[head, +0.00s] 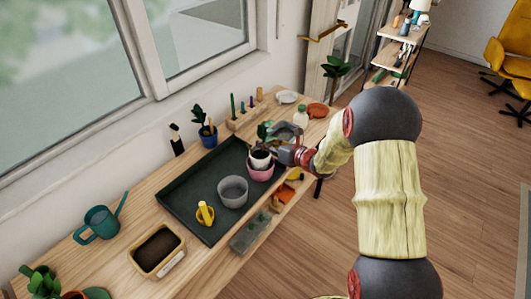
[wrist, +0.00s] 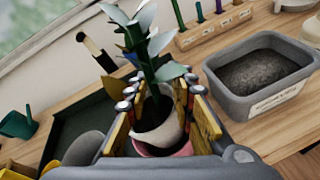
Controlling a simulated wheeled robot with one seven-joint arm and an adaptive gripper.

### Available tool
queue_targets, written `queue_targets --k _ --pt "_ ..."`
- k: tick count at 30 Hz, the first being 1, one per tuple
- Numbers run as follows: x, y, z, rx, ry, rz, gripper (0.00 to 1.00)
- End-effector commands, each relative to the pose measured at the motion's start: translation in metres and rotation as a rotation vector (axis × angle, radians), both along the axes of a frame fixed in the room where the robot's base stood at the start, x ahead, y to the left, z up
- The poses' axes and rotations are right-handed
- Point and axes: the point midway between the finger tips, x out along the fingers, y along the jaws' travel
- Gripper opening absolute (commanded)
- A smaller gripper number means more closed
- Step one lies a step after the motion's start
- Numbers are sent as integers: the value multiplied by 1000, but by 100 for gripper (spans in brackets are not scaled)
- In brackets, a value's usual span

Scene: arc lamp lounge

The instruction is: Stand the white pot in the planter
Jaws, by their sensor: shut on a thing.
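The white pot (head: 261,156) holds dark soil and a leafy plant. In the wrist view the white pot (wrist: 160,133) sits between the two fingers of my gripper (wrist: 160,108), which is shut on it. In the head view my gripper (head: 277,156) reaches it from the right. A pink planter (head: 261,173) is directly below the pot, on the dark green tray (head: 185,190). In the wrist view part of the pink planter (wrist: 170,150) shows under the pot. I cannot tell whether the pot rests inside it or is held just above.
A grey round planter (head: 233,192) and a yellow item (head: 205,213) stand on the tray. A blue potted plant (head: 208,135), teal watering can (head: 100,222) and tan soil tub (head: 157,250) surround the tray.

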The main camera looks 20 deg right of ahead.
Motion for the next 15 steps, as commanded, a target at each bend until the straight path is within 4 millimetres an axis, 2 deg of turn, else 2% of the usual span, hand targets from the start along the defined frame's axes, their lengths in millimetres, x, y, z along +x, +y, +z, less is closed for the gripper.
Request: queue_targets --k 7,15 --pt "1 0 -31 2 -1 -1 0" --pt "1 0 -31 0 -3 -1 0"
